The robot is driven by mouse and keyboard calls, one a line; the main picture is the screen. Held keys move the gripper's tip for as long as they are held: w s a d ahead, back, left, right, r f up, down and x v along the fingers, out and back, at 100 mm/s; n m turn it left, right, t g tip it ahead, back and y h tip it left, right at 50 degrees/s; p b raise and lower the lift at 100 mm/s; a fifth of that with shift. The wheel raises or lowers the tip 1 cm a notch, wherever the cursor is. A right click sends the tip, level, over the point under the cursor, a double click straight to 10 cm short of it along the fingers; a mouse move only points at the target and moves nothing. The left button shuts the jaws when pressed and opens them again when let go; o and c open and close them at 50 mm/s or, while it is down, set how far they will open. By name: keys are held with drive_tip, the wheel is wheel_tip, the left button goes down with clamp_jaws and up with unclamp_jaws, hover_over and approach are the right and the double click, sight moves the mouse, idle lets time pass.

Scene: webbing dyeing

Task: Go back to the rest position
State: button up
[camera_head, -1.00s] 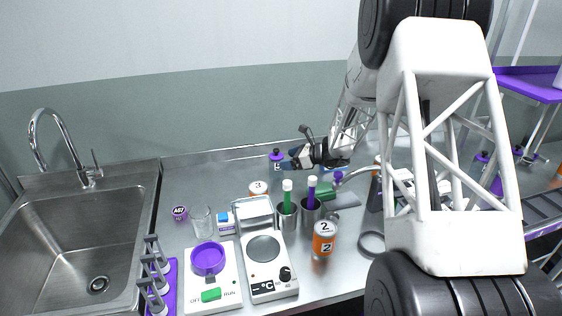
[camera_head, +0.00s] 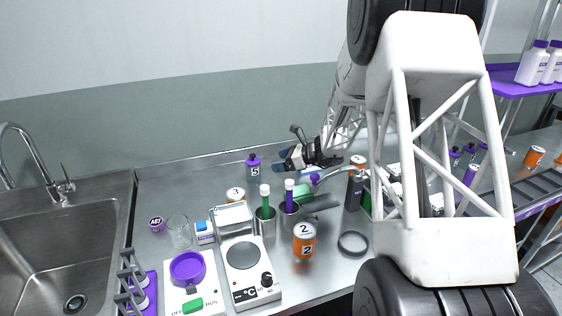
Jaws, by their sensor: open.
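My gripper (camera_head: 286,162) is above the back part of the metal counter (camera_head: 330,271), pointing left, beside the bottle with the purple cap marked 5 (camera_head: 253,168). Its jaws are apart and I see nothing held between them. My white lattice arm fills the right half of the view and hides part of the counter behind it.
Below the gripper stand metal cups (camera_head: 265,222) with green and purple capped tubes. An orange can marked 2 (camera_head: 304,240), a hotplate (camera_head: 248,272) and a stirrer with a purple dish (camera_head: 187,268) stand in front. A sink (camera_head: 60,250) is at left.

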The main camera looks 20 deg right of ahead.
idle(0.3)
drive_tip(key=s+a+r+n+g+h, duration=0.2)
drive_tip(key=s+a+r+n, duration=0.45)
drive_tip(key=s+r, duration=0.35)
drive_tip(key=s+a+r+n+g+h, duration=0.1)
drive_tip(key=s+a+r+n+g, duration=0.1)
drive_tip(key=s+a+r+n, duration=0.7)
drive_tip(key=s+d+r+n+t+h, duration=0.1)
drive_tip(key=s+r+n+h, duration=0.15)
drive_tip(key=s, duration=0.85)
drive_tip(key=s+r+n+h, duration=0.2)
drive_tip(key=s+n+h, duration=0.15)
drive_tip(key=s, duration=0.65)
drive_tip(key=s+d+r+n+t+h, duration=0.15)
drive_tip(key=s+n, duration=0.25)
drive_tip(key=s, duration=0.7)
wheel_tip(320, 180, down, 9)
drive_tip(key=w+g, duration=0.1)
drive_tip(key=g, duration=0.2)
drive_tip(key=shift+w+g, duration=0.3)
drive_tip(key=shift+g, duration=0.05)
